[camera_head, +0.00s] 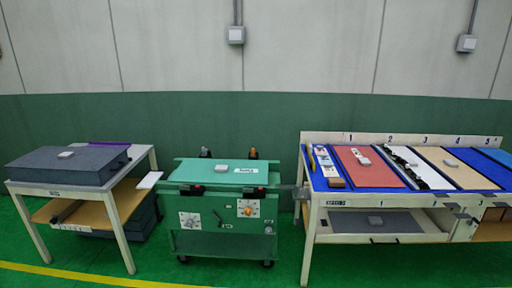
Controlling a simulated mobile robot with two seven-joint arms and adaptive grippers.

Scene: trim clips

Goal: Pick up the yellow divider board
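No board of a clear, plain yellow shows. The nearest in colour is a flat tan board (458,166) lying in the bay marked 4 on the right bench. A narrow pale yellow and white strip (323,158) lies at the left end of the same bench; I cannot tell what it is. Neither of my grippers is in view.
The right bench (306,220) also holds a red panel (368,168) and a black and white part (413,166). A green cart (222,243) stands in the middle. The left table (118,235) carries a dark grey case (62,166). Green floor in front is clear.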

